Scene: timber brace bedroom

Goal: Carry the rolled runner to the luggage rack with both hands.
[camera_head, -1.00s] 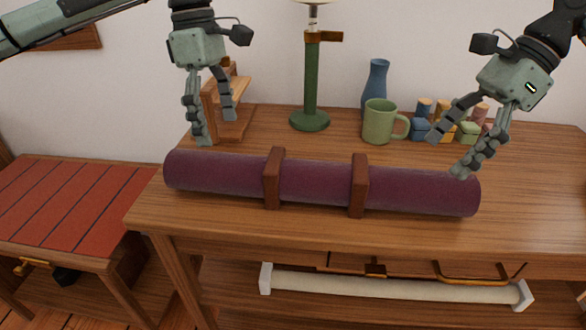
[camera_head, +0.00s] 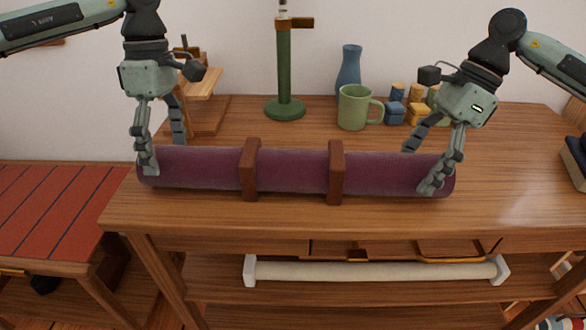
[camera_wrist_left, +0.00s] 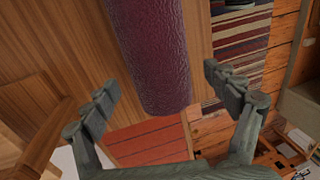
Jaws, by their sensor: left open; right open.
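The rolled runner (camera_head: 293,171) is a purple roll with two brown straps, lying lengthwise on the wooden table (camera_head: 400,212). My left gripper (camera_head: 162,156) is open at the roll's left end, its fingers on the near and far sides. In the left wrist view the roll (camera_wrist_left: 150,50) ends between the spread fingers of the left gripper (camera_wrist_left: 165,95), apart from them. My right gripper (camera_head: 424,170) is open at the roll's right end, one finger in front of it and one behind. The luggage rack (camera_head: 45,210), with a red slatted top, stands left of the table and lower.
A green mug (camera_head: 354,107), a blue vase (camera_head: 348,72), colored blocks (camera_head: 396,112) and a green lamp stand (camera_head: 284,75) stand behind the roll. A wooden stand (camera_head: 205,100) is behind my left gripper. A white roll (camera_head: 375,271) lies on the lower shelf. The table front is clear.

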